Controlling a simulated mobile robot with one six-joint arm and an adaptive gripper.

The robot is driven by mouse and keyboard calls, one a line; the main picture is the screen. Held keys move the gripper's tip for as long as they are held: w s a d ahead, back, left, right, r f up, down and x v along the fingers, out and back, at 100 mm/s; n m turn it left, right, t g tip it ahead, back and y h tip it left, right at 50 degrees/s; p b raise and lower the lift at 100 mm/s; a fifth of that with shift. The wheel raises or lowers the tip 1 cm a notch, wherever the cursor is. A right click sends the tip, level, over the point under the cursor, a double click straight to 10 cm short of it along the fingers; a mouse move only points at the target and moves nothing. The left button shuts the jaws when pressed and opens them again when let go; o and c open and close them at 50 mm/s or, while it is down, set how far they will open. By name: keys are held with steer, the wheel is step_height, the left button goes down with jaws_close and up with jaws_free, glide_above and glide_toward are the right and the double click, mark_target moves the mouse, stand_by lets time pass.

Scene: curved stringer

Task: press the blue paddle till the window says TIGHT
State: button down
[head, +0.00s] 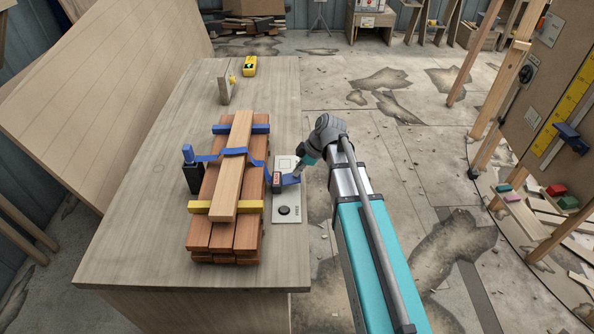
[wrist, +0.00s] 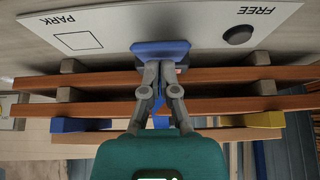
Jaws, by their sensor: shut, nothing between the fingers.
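The blue paddle (head: 291,180) sticks out to the right of the board stack, over a pale plate. In the wrist view the paddle (wrist: 160,47) lies right at my fingertips. My gripper (head: 299,168) is shut and empty, and its closed fingers (wrist: 160,68) overlap the paddle; I cannot tell whether they press on it. A small dark box with a reddish window (head: 277,180) sits beside the paddle, its lettering too small to read. A blue strap (head: 207,157) crosses the reddish boards (head: 222,240) and the lighter top board (head: 232,165).
The plate (head: 288,233) bears a black button marked FREE (wrist: 237,35) and a square marked PARK (wrist: 78,41). A black block with a blue handle (head: 188,153) stands left of the stack. A yellow device (head: 249,66) lies at the far end of the bench (head: 130,240).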

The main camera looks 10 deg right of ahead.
steer(key=shift+f, duration=0.1)
stand_by(0.3)
steer(key=y+b, duration=0.1)
steer(key=b, duration=0.1)
steer(key=f+y+b, duration=0.1)
steer(key=b, duration=0.1)
steer(key=shift+d+f, duration=0.25)
steer(key=shift+d, duration=0.15)
steer(key=shift+s+d+f+y+b, duration=0.1)
steer(key=shift+d+f+y+b, duration=0.1)
steer(key=shift+f+y+b, duration=0.25)
steer(key=shift+r, duration=0.3)
steer(key=shift+r+p, duration=0.7)
steer(key=shift+p, duration=0.2)
steer(key=shift+r, duration=0.1)
steer(key=r+p, duration=0.2)
steer(key=a+r+p, duration=0.1)
steer(key=r+p, duration=0.1)
steer(key=a+r+p+v, duration=0.1)
steer(key=p+v, duration=0.7)
steer(key=v, duration=0.1)
steer(key=shift+r, duration=0.35)
